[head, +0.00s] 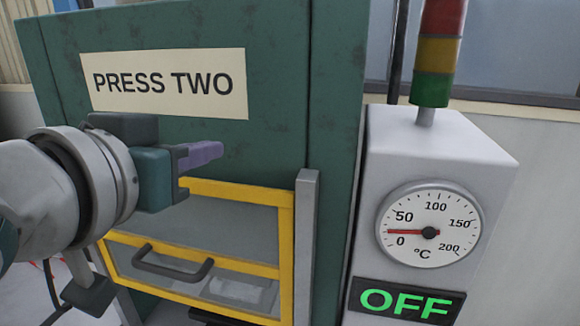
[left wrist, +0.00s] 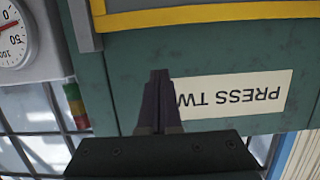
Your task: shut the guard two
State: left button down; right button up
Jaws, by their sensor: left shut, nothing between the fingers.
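Guard two is a yellow-framed clear panel (head: 237,192) on the front of the green press marked PRESS TWO (head: 280,60). A dark bar handle (head: 172,270) crosses its lower part. I cannot tell how far the guard is shut. My left gripper (head: 215,151) is shut and empty, in front of the press, just above the guard's top yellow bar and below the name plate. In the left wrist view the press is upside down; my shut fingers (left wrist: 160,75) point toward the yellow frame (left wrist: 210,14), apart from it in the picture. My right gripper is not in view.
A light grey cabinet (head: 440,150) stands right of the press. It bears a dial (head: 430,224) with its needle low, a green OFF display (head: 405,302) and a red, yellow and green lamp stack (head: 438,52). A grey upright rail (head: 305,240) edges the guard's right side.

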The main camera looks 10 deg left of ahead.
aim_at(238, 273)
pick_arm(q)
jog(key=x, duration=0.3)
jog(key=shift+r+p, duration=0.1)
jog(key=shift+p, duration=0.2)
notch_tip(238, 273, down, 3)
jog(key=shift+w+r, duration=0.1)
jog(key=shift+f, duration=0.8)
notch_tip(238, 273, down, 16)
jog(key=b, duration=1.2)
jog(key=shift+a+f+b, duration=0.1)
jog(key=shift+f+b, duration=0.4)
